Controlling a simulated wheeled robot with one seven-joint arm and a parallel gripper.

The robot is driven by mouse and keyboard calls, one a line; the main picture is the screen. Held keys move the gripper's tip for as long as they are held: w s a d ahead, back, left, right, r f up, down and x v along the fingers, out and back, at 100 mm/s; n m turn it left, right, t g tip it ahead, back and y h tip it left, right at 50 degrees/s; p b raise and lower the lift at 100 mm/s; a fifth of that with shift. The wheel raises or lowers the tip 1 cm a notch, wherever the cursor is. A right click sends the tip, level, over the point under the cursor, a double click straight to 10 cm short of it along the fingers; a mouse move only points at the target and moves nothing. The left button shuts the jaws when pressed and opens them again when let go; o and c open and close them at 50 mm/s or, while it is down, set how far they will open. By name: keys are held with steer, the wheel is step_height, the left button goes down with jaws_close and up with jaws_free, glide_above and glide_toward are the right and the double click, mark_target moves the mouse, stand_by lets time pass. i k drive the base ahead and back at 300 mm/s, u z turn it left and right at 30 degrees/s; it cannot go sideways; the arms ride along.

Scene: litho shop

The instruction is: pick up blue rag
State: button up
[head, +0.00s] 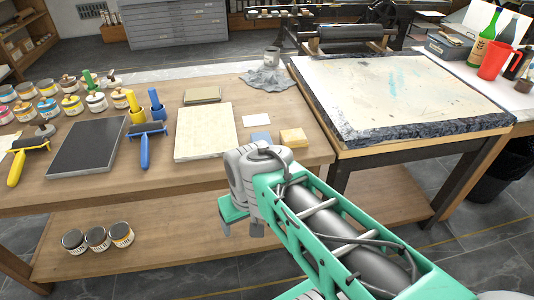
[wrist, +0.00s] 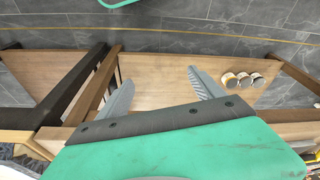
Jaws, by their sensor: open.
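A crumpled grey-blue rag (head: 266,80) lies at the back right of the wooden workbench. A small grey can (head: 271,56) stands on it or just behind it; I cannot tell which. My gripper (head: 240,220) is in front of the bench's near edge, low and well away from the rag. In the wrist view my gripper (wrist: 160,78) has its two grey fingers spread wide with nothing between them. The wrist camera looks down at the lower shelf (wrist: 155,90), and the rag is not in that view.
A pale stone slab (head: 206,131), a yellow sponge (head: 293,137) and a white card (head: 256,120) lie between my arm and the rag. The press bed table (head: 400,95) stands close at right. Several ink cans and rollers fill the bench's left. Cans (head: 95,238) sit on the lower shelf.

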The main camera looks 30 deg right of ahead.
mark_target(264, 136)
steer(key=u, duration=0.5)
steer(key=k, duration=1.3)
steer(key=z, duration=0.1)
steer(key=i, duration=0.6)
steer(key=z, duration=0.7)
steer(key=i, duration=0.8)
steer(key=u, duration=0.85)
steer(key=i, duration=0.5)
steer(key=u, duration=0.5)
